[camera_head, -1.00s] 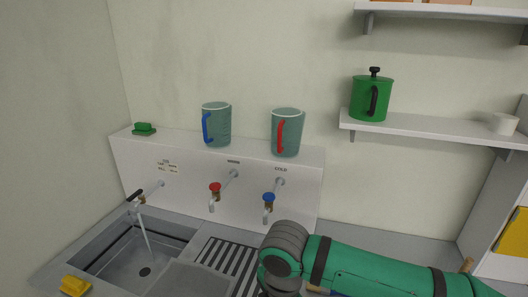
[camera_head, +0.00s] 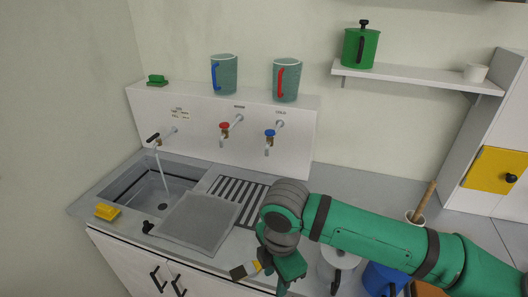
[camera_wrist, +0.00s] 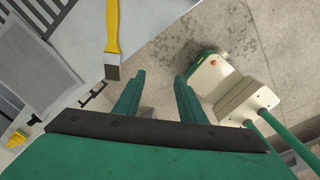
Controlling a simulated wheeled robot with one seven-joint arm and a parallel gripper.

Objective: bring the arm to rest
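My green arm (camera_head: 370,235) reaches in from the right over the counter, with its dark wrist joint bent downward. My gripper (camera_head: 288,275) hangs near the counter's front edge in the head view. In the wrist view my gripper (camera_wrist: 160,76) has its two green fingers apart, with only floor showing between them. A yellow-handled scraper or brush (camera_wrist: 112,35) lies to the left of the fingers, apart from them. It also shows beside the gripper in the head view (camera_head: 245,270).
Water runs from the left tap (camera_head: 154,139) into the sink (camera_head: 150,190). A grey pot (camera_head: 338,268) and a blue container (camera_head: 383,280) stand under my arm. Two jugs, one blue-handled (camera_head: 228,75) and one red-handled (camera_head: 290,82), stand on the ledge. A green pot (camera_head: 361,48) is on the shelf.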

